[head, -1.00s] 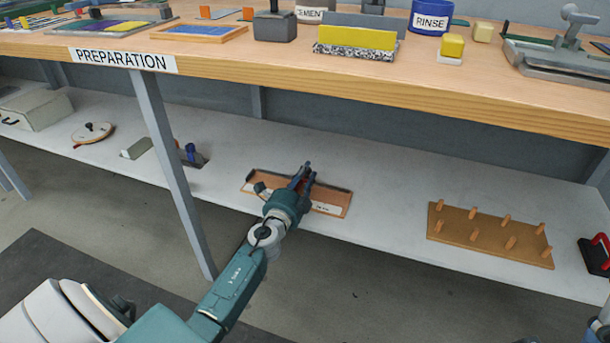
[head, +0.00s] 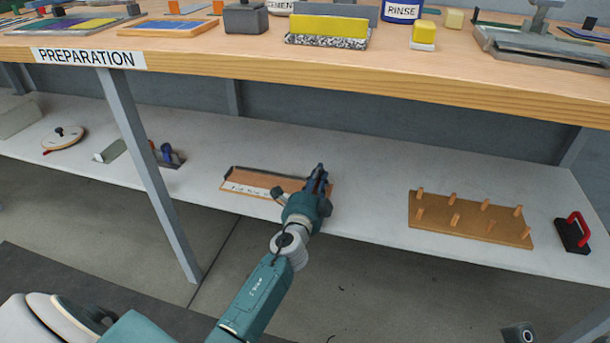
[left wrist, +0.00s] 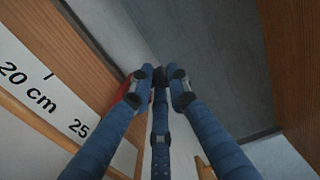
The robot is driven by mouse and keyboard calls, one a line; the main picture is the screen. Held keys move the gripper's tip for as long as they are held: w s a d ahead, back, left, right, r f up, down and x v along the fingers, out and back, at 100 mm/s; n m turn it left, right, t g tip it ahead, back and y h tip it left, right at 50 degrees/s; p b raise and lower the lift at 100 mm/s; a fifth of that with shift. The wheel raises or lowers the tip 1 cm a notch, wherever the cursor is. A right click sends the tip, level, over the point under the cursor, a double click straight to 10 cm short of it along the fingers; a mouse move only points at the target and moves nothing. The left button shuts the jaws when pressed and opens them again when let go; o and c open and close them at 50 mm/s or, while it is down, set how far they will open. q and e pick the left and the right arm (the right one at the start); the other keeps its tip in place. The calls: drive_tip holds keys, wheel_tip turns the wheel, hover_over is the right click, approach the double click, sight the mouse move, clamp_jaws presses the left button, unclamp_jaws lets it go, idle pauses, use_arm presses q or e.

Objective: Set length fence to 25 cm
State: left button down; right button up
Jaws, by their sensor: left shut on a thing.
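The length fence is a brown wooden board (head: 236,178) with a white scale strip, lying on the lower shelf. In the left wrist view its scale strip (left wrist: 45,85) shows "20 cm" and "25". My left gripper (head: 318,172) is over the right end of the board. In the left wrist view its blue fingers (left wrist: 160,76) are closed in around a small red part (left wrist: 121,99), mostly hidden behind them, near the 25 mark. The exact reading is hidden by the fingers.
A wooden peg board (head: 470,219) and a black block with a red handle (head: 573,233) stand to the right on the shelf (head: 375,185). The bench's front edge (head: 330,80) overhangs the shelf. A grey table leg (head: 150,180) stands left of my arm.

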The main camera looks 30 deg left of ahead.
use_arm(q)
drive_tip(key=shift+d+r, duration=0.1)
drive_tip(key=shift+d, duration=0.15)
drive_tip(key=c, duration=2)
unclamp_jaws()
drive_tip(key=shift+s, duration=0.15)
drive_tip(key=v, duration=1.1)
drive_tip(key=shift+s, duration=0.35)
